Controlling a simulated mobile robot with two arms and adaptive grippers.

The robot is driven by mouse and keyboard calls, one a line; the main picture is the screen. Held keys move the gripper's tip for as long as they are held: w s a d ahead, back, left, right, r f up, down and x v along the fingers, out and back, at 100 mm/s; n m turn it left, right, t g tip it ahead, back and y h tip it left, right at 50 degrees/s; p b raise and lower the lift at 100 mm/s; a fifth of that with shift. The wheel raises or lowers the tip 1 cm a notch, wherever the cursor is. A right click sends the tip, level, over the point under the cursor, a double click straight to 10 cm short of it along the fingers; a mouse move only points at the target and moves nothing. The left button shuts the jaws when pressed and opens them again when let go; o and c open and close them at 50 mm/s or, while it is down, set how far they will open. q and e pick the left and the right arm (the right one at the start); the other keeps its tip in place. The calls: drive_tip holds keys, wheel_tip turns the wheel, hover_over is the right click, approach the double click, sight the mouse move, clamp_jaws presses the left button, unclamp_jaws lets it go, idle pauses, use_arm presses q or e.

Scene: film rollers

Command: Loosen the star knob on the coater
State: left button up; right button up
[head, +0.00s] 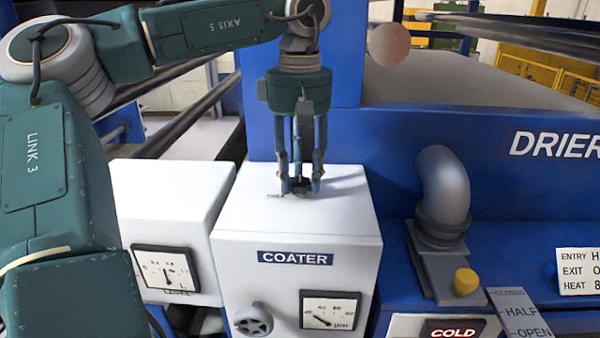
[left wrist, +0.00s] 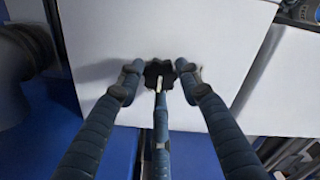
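The coater (head: 297,290) is a white box with a COATER label on its front. The star knob (head: 301,188) is small and black and sits on the box's top. It shows as a dark lobed shape with a pale mark in the left wrist view (left wrist: 157,70). My left gripper (head: 300,184) points straight down over it, its three fingers standing around the knob. In the left wrist view the fingertips (left wrist: 158,73) are close to the knob's edge on both sides, with no clear grip on it. The fingers partly hide the knob. My right gripper is not in view.
Another white box (head: 170,215) with a dial stands to the left. The blue drier (head: 490,150), a grey elbow duct (head: 443,190) and a yellow knob (head: 466,281) are to the right.

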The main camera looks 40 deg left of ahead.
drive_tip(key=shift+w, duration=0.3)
use_arm(q)
drive_tip(key=shift+n, duration=0.4)
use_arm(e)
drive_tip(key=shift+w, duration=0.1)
use_arm(q)
drive_tip(key=shift+n, duration=0.3)
drive_tip(key=n+b, duration=0.1)
drive_tip(key=n, duration=0.5)
drive_tip(key=shift+r+n, duration=0.1)
drive_tip(key=shift+n, duration=0.3)
drive_tip(key=n+b, duration=0.1)
drive_tip(key=n, duration=0.4)
drive_tip(key=shift+n, duration=0.3)
drive_tip(key=shift+w+r+n+b, duration=0.1)
drive_tip(key=shift+n+b, duration=0.2)
drive_tip(key=shift+n, duration=1.9)
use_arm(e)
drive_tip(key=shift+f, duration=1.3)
use_arm(q)
drive_tip(key=o, duration=1.1)
drive_tip(key=shift+o, duration=0.2)
